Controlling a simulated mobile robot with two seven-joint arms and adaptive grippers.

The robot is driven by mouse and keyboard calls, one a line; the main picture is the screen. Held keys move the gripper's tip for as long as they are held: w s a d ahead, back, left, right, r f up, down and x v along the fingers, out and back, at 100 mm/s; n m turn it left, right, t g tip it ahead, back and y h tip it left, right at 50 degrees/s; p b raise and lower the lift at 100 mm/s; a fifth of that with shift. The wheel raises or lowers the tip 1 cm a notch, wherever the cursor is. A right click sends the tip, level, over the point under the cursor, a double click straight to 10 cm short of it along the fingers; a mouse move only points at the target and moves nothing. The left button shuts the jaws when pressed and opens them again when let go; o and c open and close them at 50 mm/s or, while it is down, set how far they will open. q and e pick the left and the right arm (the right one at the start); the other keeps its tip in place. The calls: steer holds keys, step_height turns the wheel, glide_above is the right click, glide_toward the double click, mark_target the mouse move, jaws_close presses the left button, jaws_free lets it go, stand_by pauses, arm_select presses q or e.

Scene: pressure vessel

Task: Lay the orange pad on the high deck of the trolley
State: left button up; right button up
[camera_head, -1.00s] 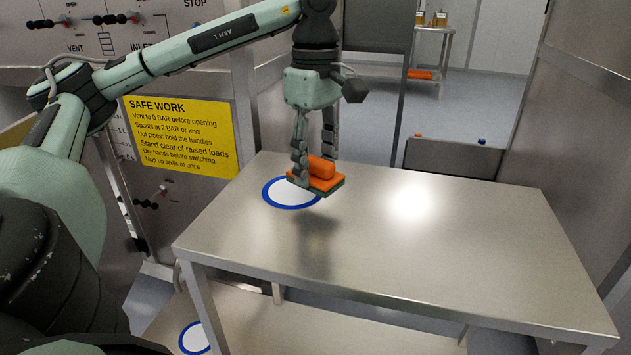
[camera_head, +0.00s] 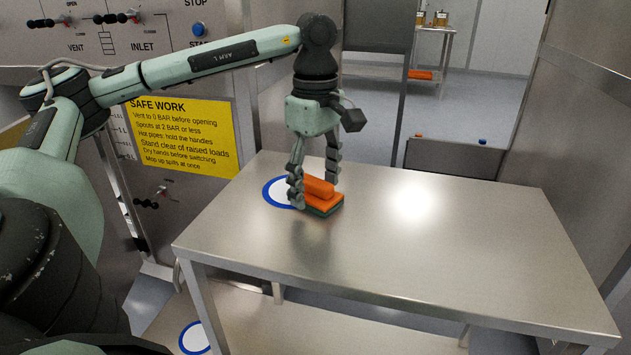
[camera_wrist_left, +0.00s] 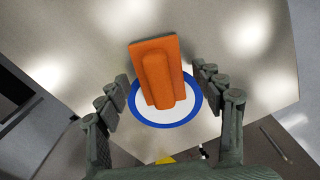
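The orange pad (camera_head: 327,204) has a raised orange bar along its top and a dark greenish edge. It appears to lie flat on the steel high deck (camera_head: 440,235), partly over the right side of a white disc with a blue ring (camera_head: 272,194). The left wrist view shows the pad (camera_wrist_left: 148,58) overlapping the ring (camera_wrist_left: 180,121). My left gripper (camera_head: 314,192) points down over the pad, its fingers spread on either side of the bar. The left wrist view shows gaps between the fingers and the pad. My right gripper is out of view.
A second blue-ringed disc (camera_head: 194,338) marks the lower deck (camera_head: 270,325). A control cabinet with a yellow safety sign (camera_head: 183,135) stands at the left. A low grey panel (camera_head: 452,158) stands behind the trolley. The right part of the high deck is clear.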

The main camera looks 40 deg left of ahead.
mark_target(316, 180)
arm_select(q)
steer(key=shift+r, duration=0.15)
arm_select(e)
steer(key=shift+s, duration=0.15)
arm_select(q)
steer(key=shift+w+r, duration=0.1)
steer(key=shift+r, duration=0.75)
step_height(316, 180, up, 8)
steer(key=shift+f+p, duration=0.1)
steer(key=shift+p, duration=0.3)
steer(key=shift+r+p, duration=1)
steer(key=shift+r, duration=0.25)
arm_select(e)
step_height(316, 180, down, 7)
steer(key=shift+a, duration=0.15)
